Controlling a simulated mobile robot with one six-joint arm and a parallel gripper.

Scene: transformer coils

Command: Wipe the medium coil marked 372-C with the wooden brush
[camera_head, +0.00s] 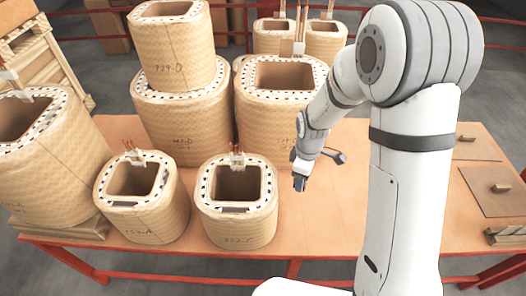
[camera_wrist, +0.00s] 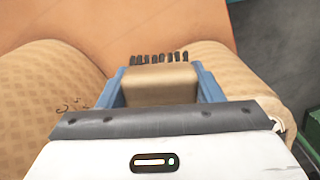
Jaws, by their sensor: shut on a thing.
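The medium coil (camera_head: 262,226) stands at the front middle of the table in the head view. It is tan and wrapped, with a square opening, and its small marking seems to read 372-C. My gripper (camera_head: 299,184) is to its right, apart from it and pointing down. In the wrist view my gripper (camera_wrist: 160,90) has its blue fingers shut on the wooden brush (camera_wrist: 160,84), whose dark bristles point away from the wrist. The brush is not clearly visible in the head view. Tan coil surfaces show at left and right in the wrist view; which coils they are I cannot tell.
Another medium coil (camera_head: 172,220) stands to the left, and a larger coil (camera_head: 70,195) at far left. Tall coils (camera_head: 185,120) stand behind, one stacked on another. A large coil (camera_head: 262,115) stands behind the medium coil.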

